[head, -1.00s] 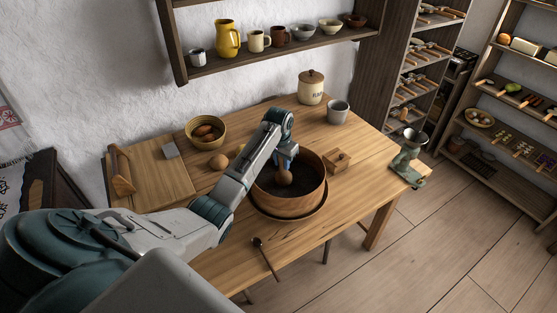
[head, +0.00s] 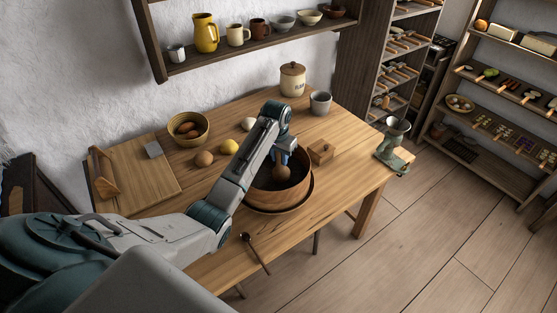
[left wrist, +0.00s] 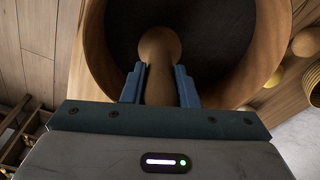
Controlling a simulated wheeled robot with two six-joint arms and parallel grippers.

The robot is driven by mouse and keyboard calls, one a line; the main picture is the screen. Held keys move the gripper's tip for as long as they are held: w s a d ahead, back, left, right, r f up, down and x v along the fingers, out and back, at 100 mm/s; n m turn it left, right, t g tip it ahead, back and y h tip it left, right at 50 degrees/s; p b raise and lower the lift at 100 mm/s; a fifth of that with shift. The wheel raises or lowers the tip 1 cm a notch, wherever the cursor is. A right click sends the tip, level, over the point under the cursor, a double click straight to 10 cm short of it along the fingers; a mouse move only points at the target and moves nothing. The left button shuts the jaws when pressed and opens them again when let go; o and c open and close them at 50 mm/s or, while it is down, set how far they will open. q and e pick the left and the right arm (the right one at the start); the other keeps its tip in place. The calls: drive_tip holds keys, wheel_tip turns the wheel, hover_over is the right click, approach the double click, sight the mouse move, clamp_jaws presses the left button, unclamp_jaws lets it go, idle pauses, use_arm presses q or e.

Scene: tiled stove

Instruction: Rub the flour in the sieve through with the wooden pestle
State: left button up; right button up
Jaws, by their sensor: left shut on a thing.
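The sieve (head: 279,197) is a round wooden hoop with a dark mesh floor, standing on the table. It also shows in the left wrist view (left wrist: 274,55). My left gripper (head: 283,158) is above the sieve, shut on the wooden pestle (head: 282,173). In the left wrist view the pestle (left wrist: 159,65) stands between the two blue fingers (left wrist: 160,85), its rounded head over the dark mesh. I cannot tell whether the head touches the mesh. No flour can be made out on the mesh. My right gripper is not in view.
A green grinder (head: 392,147) is at the right corner.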

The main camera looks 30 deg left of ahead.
use_arm(q)
drive_tip(key=shift+r, duration=5.15)
